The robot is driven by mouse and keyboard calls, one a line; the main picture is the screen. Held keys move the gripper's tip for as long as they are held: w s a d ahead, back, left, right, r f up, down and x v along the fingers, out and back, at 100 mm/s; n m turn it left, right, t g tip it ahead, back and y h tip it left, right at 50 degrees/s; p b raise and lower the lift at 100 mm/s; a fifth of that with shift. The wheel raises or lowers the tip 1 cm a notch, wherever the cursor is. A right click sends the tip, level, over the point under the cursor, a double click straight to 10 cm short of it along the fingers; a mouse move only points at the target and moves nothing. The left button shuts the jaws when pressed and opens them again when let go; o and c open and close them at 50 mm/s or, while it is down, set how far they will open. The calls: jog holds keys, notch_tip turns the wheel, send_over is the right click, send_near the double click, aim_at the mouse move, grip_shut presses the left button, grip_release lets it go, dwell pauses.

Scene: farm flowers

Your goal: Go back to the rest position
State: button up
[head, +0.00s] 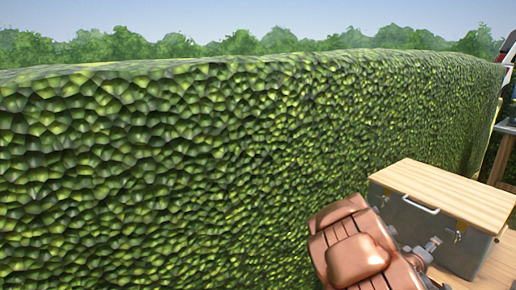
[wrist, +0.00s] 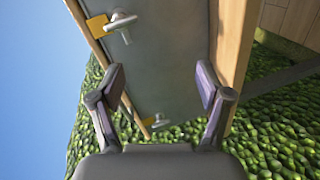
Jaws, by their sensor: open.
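My gripper (wrist: 161,86) shows in the wrist view with its two dark fingers spread apart. Nothing is between the fingertips. In the head view the same kind of grey box (head: 412,222) stands at the lower right under a pale wooden lid (head: 445,190). I cannot make out my gripper in the head view.
A tall green hedge (head: 190,165) fills most of the head view and runs back to the right. The box stands on a wooden surface (head: 492,268) close to it. A grey-topped table (head: 506,128) shows partly at the right edge. Sky is open above the hedge.

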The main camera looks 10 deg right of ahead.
jog(key=s+a+f+m+g+y, duration=0.15)
jog(key=a+y, duration=0.35)
jog(key=a, duration=1)
jog(key=a+f+m+g+y, duration=0.15)
jog(key=a+y, duration=0.45)
jog(key=a, duration=0.8)
jog(key=s+a+r+g+y, duration=0.1)
jog(key=s+a+r+y, duration=0.1)
jog(key=s+a, duration=0.7)
jog(key=s+a+r+g+y, duration=0.15)
jog(key=s+a, duration=0.25)
jog(key=s, duration=0.4)
jog(key=s+a+r+g, duration=0.3)
jog(key=s+a, duration=0.1)
jog(key=s, duration=0.3)
jog(key=s+p+v, duration=0.2)
jog(key=p+v, duration=0.8)
jog(key=s+r+p+v, duration=0.1)
jog(key=s+p+v, duration=0.1)
jog(key=p+v, duration=0.8)
jog(key=shift+s+a+r+n+t, duration=0.3)
jog(key=shift+s+r+n+t, duration=0.1)
jog(key=shift+s+r+t, duration=0.1)
jog(key=shift+f, duration=0.1)
jog(key=shift+c, duration=0.2)
